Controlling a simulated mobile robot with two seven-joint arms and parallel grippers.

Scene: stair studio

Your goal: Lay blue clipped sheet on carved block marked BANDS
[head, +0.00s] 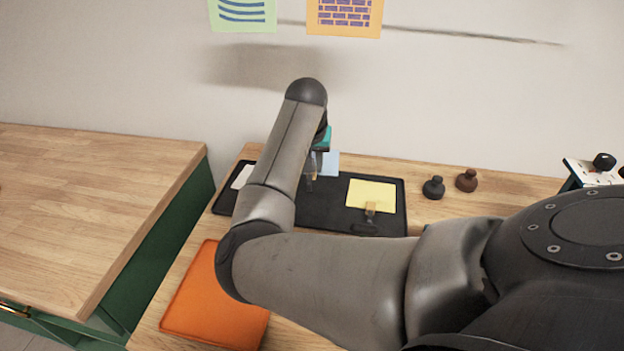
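The blue sheet (331,162) lies toward the back of the black tray (329,213), mostly hidden behind my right arm. A wooden clip-like piece shows beside it at the arm's edge. My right arm comes in from the right and reaches over the tray. Its gripper (314,165) is down at the blue sheet, largely covered by the arm, so its fingers cannot be made out. A teal piece shows just above the sheet; I cannot tell what it belongs to. No block marked BANDS can be made out. My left gripper is not in view.
A yellow sheet (371,194) with a clip and a white sheet (242,176) lie on the tray. An orange pad (214,304) lies in front. Two dark knobs (433,188) (466,180) stand right. A green-sided wooden counter (80,190) is left. Prints hang on the wall.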

